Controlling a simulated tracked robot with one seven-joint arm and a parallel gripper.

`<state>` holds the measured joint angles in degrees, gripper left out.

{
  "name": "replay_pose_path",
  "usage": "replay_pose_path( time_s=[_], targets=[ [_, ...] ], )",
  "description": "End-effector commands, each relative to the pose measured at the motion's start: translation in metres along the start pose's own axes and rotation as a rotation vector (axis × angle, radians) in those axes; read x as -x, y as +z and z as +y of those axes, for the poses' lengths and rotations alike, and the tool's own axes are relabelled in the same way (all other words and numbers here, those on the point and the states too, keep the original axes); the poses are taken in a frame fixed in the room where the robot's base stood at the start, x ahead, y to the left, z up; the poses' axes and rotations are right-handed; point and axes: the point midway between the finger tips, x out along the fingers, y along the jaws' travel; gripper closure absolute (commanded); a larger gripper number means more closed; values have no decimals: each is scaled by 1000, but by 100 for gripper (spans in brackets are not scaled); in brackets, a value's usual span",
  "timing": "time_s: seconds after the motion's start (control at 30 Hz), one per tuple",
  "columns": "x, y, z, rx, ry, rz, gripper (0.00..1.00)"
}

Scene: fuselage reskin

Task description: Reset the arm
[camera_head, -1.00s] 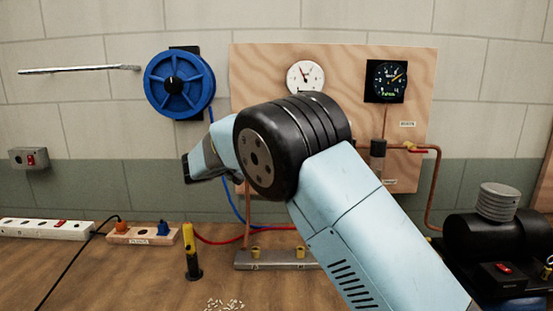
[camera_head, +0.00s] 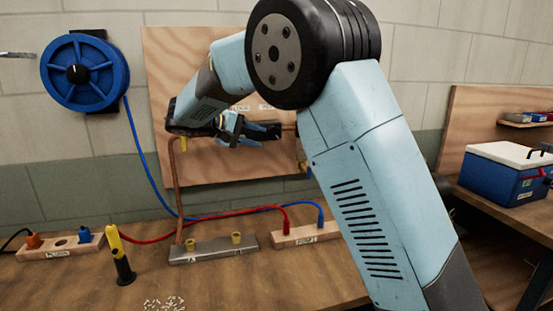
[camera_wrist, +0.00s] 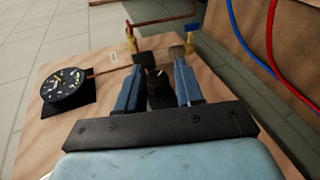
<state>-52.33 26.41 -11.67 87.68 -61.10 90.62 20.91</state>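My arm crosses the head view, and my gripper (camera_head: 262,130) is in front of the wooden wall panel (camera_head: 172,75), pointing right. In the wrist view my gripper (camera_wrist: 156,72) has its two blue fingers spread apart. A dark fitting (camera_wrist: 160,90) shows in the gap between them, with clearance beside it; I cannot tell how far away it is. A round black gauge (camera_wrist: 66,88) is on the panel to the left of the fingers. My arm hides much of the panel in the head view.
A blue hose reel (camera_head: 85,72) hangs on the wall at left. The bench (camera_head: 225,287) holds a yellow-and-black tool (camera_head: 120,255), a grey metal block (camera_head: 213,248) and wooden socket blocks (camera_head: 62,246). A blue toolbox (camera_head: 503,172) stands at right. Red and blue hoses cross the bench.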

Motion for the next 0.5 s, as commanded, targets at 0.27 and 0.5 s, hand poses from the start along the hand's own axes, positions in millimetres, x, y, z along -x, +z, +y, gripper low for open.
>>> replay_pose_path(
  time_s=[0.27, 0.5],
  targets=[
    [-74, 86, 36, -39, -268, -52, 64],
    [-113, 164, 48, -106, -477, -62, 64]
  ],
)
